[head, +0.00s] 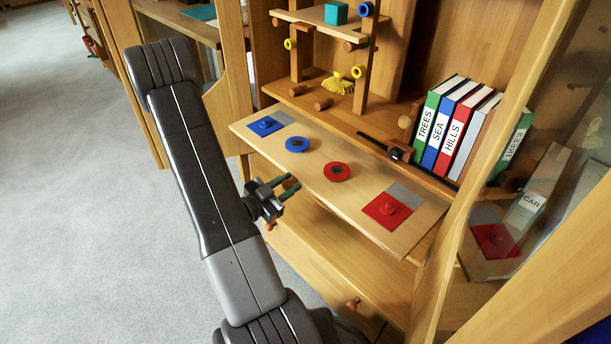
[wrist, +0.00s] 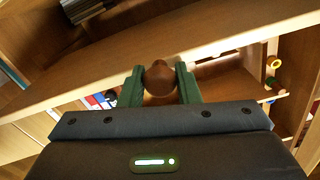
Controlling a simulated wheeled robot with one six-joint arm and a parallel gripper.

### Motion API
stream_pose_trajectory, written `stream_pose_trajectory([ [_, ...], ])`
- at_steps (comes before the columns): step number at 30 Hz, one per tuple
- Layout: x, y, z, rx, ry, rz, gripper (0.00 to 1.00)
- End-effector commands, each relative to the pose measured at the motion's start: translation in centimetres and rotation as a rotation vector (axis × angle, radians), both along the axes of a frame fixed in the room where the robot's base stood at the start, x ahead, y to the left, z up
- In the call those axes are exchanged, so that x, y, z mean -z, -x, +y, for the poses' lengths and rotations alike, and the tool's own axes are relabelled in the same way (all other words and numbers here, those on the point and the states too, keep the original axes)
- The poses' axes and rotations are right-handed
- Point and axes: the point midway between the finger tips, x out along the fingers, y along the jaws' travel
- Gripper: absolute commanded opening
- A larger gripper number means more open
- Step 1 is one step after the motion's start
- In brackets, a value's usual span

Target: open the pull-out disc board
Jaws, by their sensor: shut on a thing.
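The disc board (head: 318,155) is a pale wooden panel sticking out from the cabinet below the book shelf. On it are a blue disc (head: 297,145), a red disc (head: 336,171), and a blue and a red square plate near its ends. My gripper (head: 288,186) is at the board's front edge, with its green fingers pointing toward the cabinet. In the wrist view my gripper (wrist: 160,84) is shut on a round brown knob (wrist: 160,74), one finger on each side. The board's edge partly hides the fingertips in the head view.
Books (head: 455,128) stand on the shelf behind the board at right, beside a dark rail. A glass door (head: 545,190) stands at far right. Drawers (head: 330,262) with knobs lie below. Open grey floor (head: 80,200) is at left.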

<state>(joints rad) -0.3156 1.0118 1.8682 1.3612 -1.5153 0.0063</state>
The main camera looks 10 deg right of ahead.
Motion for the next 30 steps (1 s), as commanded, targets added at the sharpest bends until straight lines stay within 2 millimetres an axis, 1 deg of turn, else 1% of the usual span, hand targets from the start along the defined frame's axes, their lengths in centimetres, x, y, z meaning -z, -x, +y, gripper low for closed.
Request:
stream_pose_trajectory([
  [1,0.1,0.5,0.9,-0.004,0.001,0.001,0.0],
  [3,0.1,1.0,1.8,-0.003,0.0,0.002,0.0],
  [9,0.1,2.0,3.4,0.0,0.001,0.001,0.0],
  [14,0.0,2.3,3.9,0.001,0.0,0.001,0.0],
  [24,0.0,2.4,4.0,0.002,0.0,0.001,0.0],
  [25,0.0,2.4,3.9,0.002,0.0,0.001,0.34],
  [27,0.0,2.4,3.9,0.002,0.0,0.001,0.47],
  [28,0.0,2.4,3.9,0.002,0.0,0.001,0.5],
  [30,0.0,2.4,3.9,0.002,0.0,0.001,0.5],
])
